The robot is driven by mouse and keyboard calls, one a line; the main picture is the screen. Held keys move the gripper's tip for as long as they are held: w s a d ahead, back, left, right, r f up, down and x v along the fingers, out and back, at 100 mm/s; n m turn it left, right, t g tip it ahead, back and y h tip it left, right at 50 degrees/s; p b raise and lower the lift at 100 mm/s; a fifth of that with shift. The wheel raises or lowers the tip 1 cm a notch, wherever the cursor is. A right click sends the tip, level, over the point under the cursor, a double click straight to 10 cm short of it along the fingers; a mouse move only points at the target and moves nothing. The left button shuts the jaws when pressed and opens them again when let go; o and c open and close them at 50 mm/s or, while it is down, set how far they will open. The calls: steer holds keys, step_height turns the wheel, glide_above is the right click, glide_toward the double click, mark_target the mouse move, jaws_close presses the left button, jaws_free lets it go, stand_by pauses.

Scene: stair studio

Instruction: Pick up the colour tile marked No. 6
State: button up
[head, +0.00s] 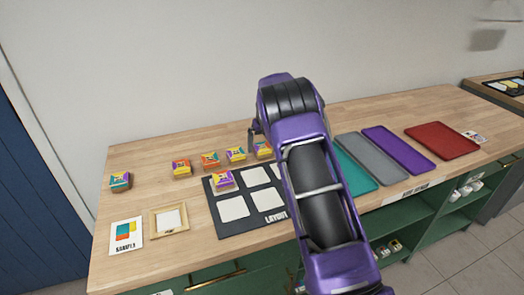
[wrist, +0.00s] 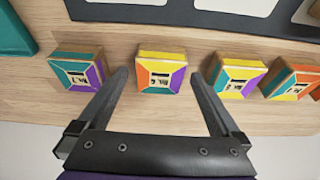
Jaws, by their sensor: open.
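The No. 6 colour tile (wrist: 162,72) is a small block with yellow, orange, purple and teal faces and a No. 6 label, upside down in the wrist view. It lies on the wooden counter. My gripper (wrist: 158,77) is open and empty, with one fingertip to each side of this tile in the picture and a gap at both sides. The height of the fingertips above the counter is hard to judge. In the head view my arm covers most of the gripper, and a tile that seems to be No. 6 (head: 263,149) shows partly beside it.
A teal-and-purple tile (wrist: 78,76) lies left of No. 6 and a yellow tile (wrist: 237,74) right of it, near the fingers. A dark layout board (head: 238,228) with one tile on it lies in front. Coloured trays (head: 442,140) lie to the right.

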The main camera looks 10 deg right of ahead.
steer(key=shift+w+f, duration=0.1)
steer(key=shift+f, duration=0.1)
steer(key=shift+r, duration=0.1)
steer(key=c, duration=1.4)
